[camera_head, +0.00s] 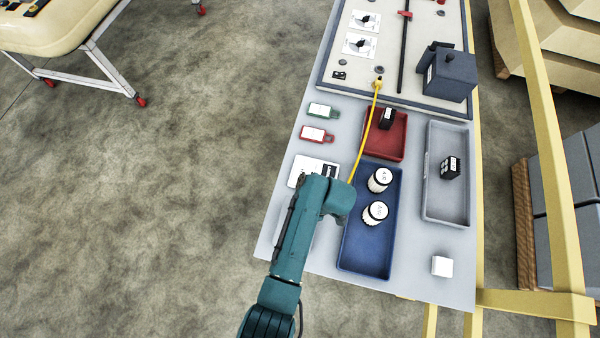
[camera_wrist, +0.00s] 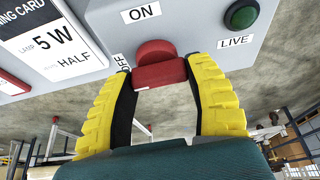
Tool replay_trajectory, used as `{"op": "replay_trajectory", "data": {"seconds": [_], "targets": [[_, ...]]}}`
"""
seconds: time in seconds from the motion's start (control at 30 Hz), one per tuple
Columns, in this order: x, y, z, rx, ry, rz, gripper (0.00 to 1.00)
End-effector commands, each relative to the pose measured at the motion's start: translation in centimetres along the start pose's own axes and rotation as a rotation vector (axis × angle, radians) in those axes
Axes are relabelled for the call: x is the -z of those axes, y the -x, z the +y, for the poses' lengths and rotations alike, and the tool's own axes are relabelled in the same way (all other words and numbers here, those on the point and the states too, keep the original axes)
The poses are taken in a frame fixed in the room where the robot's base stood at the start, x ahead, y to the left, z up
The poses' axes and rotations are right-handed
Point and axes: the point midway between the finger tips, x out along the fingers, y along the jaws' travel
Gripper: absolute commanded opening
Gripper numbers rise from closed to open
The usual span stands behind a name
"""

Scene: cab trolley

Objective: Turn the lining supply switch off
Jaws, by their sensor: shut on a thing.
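The lining supply switch has a red handle (camera_wrist: 160,73) with a rounded red part behind it, on a pale grey box (camera_wrist: 200,25). An ON label (camera_wrist: 141,12) is above it and an OFF label (camera_wrist: 121,62) is at its left. My gripper (camera_wrist: 162,85) has its yellow fingers on both sides of the red handle and is shut on it. Which label the handle points to is not clear. A dark green lamp (camera_wrist: 241,14) is above a LIVE label (camera_wrist: 236,41). In the head view, my arm hides the switch and fingertips.
A card (camera_wrist: 55,40) reading 5 W HALF is left of the switch. On the bench (camera_head: 400,275) are a blue tray (camera_head: 345,250) with two white-topped cylinders, a red tray (camera_head: 390,150), a grey tray (camera_head: 450,212) and a white cube (camera_head: 442,266). A yellow cable (camera_head: 366,137) runs towards my arm.

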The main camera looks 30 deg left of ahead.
Motion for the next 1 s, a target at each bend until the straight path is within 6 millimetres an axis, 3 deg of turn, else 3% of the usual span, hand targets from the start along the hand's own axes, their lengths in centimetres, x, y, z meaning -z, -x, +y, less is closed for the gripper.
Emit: {"op": "replay_trajectory", "data": {"seconds": [0.17, 0.2, 0.33, 0.73, 1.0], "targets": [[-0.1, -0.2, -0.1, 0.002, 0.000, 0.000, 0.19], [-0.1, -0.2, -0.1, 0.002, 0.000, 0.000, 0.57], [-0.1, -0.1, -0.1, 0.002, 0.000, 0.000, 0.82], [0.0, 0.8, 0.0, -0.002, -0.001, 0.000, 0.83], [-0.1, 7.1, 0.1, -0.005, -0.002, -0.001, 0.83]]}}
